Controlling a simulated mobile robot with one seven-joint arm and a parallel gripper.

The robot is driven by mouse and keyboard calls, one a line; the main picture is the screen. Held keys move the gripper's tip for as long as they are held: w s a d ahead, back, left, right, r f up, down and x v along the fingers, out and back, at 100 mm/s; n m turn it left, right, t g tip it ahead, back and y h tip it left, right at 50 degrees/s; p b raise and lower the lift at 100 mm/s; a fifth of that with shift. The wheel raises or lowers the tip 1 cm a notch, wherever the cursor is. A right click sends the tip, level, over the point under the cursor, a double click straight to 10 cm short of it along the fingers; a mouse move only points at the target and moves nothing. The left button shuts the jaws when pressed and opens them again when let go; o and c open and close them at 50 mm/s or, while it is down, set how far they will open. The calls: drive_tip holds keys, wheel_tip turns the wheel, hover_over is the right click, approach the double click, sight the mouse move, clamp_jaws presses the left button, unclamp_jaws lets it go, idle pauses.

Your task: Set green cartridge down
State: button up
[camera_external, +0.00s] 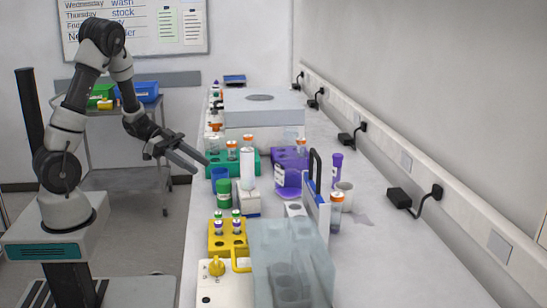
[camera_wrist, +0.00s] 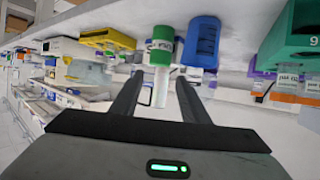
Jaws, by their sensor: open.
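The green cartridge (camera_external: 224,196) stands upright on the bench near its left edge, just in front of a blue cup (camera_external: 219,175). In the wrist view, which is turned upside down, the cartridge (camera_wrist: 162,50) has a green labelled part at the bench and a pale part pointing down the picture. My gripper (camera_external: 203,167) is open, with its fingers pointing toward the bench edge. In the wrist view the cartridge shows between the two fingers of my gripper (camera_wrist: 160,78). I cannot tell whether they touch it. The blue cup (camera_wrist: 203,40) is close beside the cartridge.
A green rack (camera_external: 250,163), a purple rack (camera_external: 289,180) and a yellow rack (camera_external: 217,240) stand around the cartridge. A tall white cylinder (camera_external: 247,168) is close on its right. A translucent box (camera_external: 284,260) is at the near end. The bench's right side is mostly clear.

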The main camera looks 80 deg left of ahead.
sight(220, 181)
drive_tip(key=b+x, duration=0.1)
drive_tip(key=x, duration=0.8)
drive_tip(key=shift+w+d+f, duration=0.1)
drive_tip(key=shift+d+f, duration=0.05)
drive_tip(key=shift+f, duration=0.15)
